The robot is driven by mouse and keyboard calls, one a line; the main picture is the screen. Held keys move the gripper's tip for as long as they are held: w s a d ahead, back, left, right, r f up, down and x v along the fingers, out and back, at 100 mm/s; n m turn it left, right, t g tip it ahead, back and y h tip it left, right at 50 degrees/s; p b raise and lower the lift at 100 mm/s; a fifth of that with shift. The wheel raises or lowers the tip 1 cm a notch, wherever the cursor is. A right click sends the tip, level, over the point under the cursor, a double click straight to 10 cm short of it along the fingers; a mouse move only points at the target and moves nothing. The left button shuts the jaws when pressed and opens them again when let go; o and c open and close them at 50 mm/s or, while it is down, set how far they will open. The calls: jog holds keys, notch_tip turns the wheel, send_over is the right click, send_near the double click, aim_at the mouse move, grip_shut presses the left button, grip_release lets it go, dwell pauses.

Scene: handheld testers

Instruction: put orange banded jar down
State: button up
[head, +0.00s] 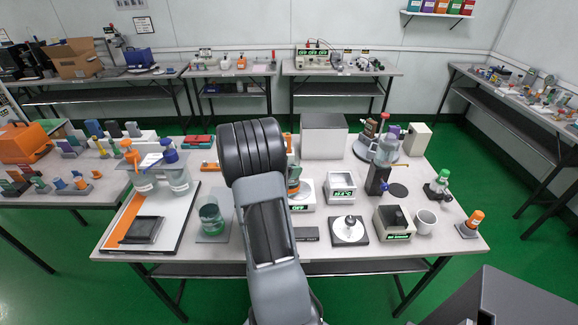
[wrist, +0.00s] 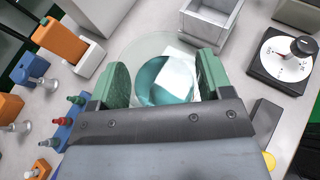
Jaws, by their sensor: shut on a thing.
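My gripper (wrist: 165,82) is shut on a round glass jar (wrist: 160,88), with one green finger pad on each side. From above, the jar shows teal contents and a white patch; no orange band can be made out in the wrist view. In the head view my own arm hides most of the gripper and jar. A small orange and teal part (head: 294,184) shows just right of the arm, beside a white device reading OFF (head: 304,196). Whether the jar's base touches anything is hidden.
A white open-topped box (wrist: 212,18) and a dial device (wrist: 288,54) are close on the right in the wrist view. Orange and blue items crowd the left. In the head view, a beaker of green liquid (head: 211,218) stands left of my arm. A mug (head: 426,222) is at right.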

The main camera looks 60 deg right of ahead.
jog(key=o, duration=1.4)
jog(key=shift+f, duration=0.15)
